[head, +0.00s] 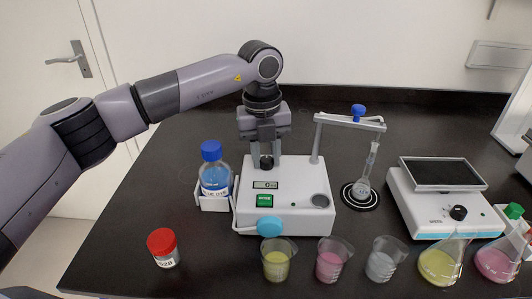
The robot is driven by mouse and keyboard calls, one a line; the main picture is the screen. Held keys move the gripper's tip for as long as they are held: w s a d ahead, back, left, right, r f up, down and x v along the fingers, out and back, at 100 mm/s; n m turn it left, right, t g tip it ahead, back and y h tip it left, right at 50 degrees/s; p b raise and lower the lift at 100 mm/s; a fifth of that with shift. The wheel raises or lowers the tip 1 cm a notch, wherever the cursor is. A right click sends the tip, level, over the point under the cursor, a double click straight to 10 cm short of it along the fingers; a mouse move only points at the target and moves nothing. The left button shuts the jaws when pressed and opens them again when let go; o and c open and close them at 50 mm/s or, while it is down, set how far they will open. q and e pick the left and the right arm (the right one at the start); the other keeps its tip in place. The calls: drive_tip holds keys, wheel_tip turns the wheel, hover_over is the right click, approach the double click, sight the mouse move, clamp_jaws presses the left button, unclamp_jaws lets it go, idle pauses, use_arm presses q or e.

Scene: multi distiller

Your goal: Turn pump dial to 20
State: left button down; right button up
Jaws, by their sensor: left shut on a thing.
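The white pump unit (301,215) stands on the black bench in the middle of the head view. It has a small display (265,185), a green switch (265,200) and a blue round part on its front. The black pump dial (266,162) sits at the top left of the unit's upper face. My left gripper (266,158) reaches down from above and is shut on the dial, its fingers on either side of it. The display digits are too small to read for certain. My right gripper is not in view.
A blue-capped bottle (214,176) stands left of the pump. A red-capped jar (163,248) and several beakers, such as the yellow one (276,265), stand in front.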

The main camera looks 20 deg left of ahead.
sight(264, 159)
use_arm(q)
drive_tip(key=m, duration=0.4)
drive_tip(key=shift+r+m, duration=0.1)
drive_tip(key=shift+m, duration=0.2)
drive_tip(key=shift+w+m, duration=0.1)
drive_tip(key=shift+m, duration=1.9)
drive_tip(key=c, duration=0.8)
unclamp_jaws()
drive_tip(key=r, duration=0.7)
drive_tip(key=shift+a, duration=0.2)
